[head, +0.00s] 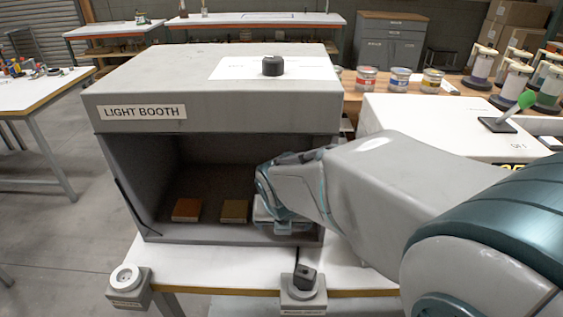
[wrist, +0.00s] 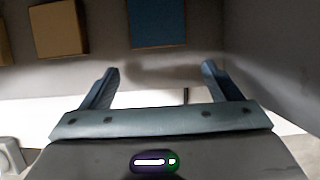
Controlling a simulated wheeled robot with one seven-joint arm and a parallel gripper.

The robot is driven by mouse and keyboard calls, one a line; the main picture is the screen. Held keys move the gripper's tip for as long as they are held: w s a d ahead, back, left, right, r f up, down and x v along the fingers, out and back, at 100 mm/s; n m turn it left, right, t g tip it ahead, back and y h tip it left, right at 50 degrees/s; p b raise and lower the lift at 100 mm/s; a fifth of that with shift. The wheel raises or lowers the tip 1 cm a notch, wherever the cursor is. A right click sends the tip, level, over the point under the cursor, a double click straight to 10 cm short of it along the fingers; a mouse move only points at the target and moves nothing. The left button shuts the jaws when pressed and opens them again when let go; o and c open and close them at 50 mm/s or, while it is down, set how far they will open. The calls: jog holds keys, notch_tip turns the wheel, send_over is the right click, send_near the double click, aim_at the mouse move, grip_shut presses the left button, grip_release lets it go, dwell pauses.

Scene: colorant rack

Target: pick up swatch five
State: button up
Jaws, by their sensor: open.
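Colour swatches lie on the floor of the light booth (head: 215,108). A reddish-brown swatch (head: 187,210) and an olive-brown swatch (head: 235,211) show in the head view. In the wrist view a blue swatch (wrist: 157,22) lies just beyond my open fingers, roughly between them, with a gap. A tan swatch (wrist: 58,28) lies left of it, and another brownish one (wrist: 4,45) is cut off at the left edge. No number is readable, so I cannot tell which is swatch five. My gripper (wrist: 158,70) is open and empty at the booth's right side; my arm hides the blue swatch in the head view.
The booth's right inner wall (wrist: 270,50) is close beside my right finger. The booth roof overhangs my gripper. A round-topped grey box (head: 304,287) and a white-knob box (head: 129,287) sit at the table's front edge. Paint cans (head: 400,79) stand behind right.

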jog(key=w, duration=0.1)
jog(key=w+b, duration=0.1)
jog(key=w, duration=0.1)
jog(key=w+b, duration=0.1)
jog(key=shift+w+d+f, duration=0.1)
jog(key=shift+w+f, duration=0.15)
jog(key=shift+w, duration=0.05)
jog(key=shift+w+f+b, duration=0.1)
jog(key=shift+f+b, duration=0.25)
jog(key=shift+b, duration=0.2)
jog(key=c, duration=1.1)
